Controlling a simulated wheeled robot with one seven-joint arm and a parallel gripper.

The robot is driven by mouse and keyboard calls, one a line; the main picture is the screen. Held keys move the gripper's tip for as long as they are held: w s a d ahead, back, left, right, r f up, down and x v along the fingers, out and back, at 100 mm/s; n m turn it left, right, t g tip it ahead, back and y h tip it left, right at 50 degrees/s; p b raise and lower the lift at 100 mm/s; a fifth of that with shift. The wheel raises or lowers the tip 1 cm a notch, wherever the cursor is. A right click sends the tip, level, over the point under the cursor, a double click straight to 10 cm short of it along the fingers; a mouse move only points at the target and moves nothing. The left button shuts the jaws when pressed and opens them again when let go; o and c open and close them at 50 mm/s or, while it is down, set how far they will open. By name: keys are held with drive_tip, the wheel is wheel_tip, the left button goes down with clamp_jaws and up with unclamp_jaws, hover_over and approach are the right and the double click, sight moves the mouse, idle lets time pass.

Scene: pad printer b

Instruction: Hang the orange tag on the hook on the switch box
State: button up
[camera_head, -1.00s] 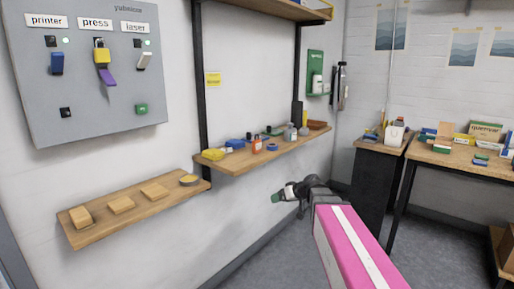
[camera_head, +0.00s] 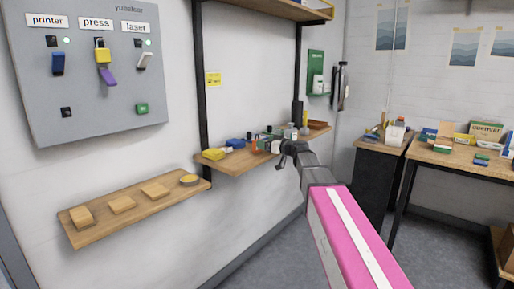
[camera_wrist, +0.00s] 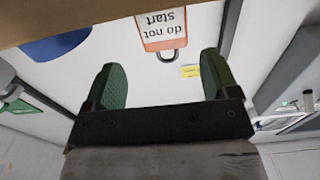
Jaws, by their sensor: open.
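The orange tag (camera_wrist: 163,30), with a white "do not start" face and a dark loop, is upside down at the top of the wrist view, beyond my fingertips. In the head view a bit of orange (camera_head: 256,146) shows on the middle shelf, partly crowded by other items. My gripper (camera_head: 284,152) is at that shelf's right front. In the wrist view its green fingers (camera_wrist: 163,75) are spread with nothing between them, apart from the tag. The grey switch box (camera_head: 95,85) is on the wall at the upper left; I cannot make out which fitting is the hook.
The middle shelf (camera_head: 235,166) holds several small items, including a yellow one (camera_head: 213,154). A lower shelf (camera_head: 100,222) carries several wooden blocks. A black upright (camera_head: 200,90) stands between the box and the shelf items. The air before the wall is free.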

drive_tip(key=shift+s+x, duration=0.25)
drive_tip(key=shift+x, duration=2.5)
drive_tip(key=shift+a+f, duration=0.1)
drive_tip(key=shift+a, duration=0.1)
drive_tip(key=c, duration=1)
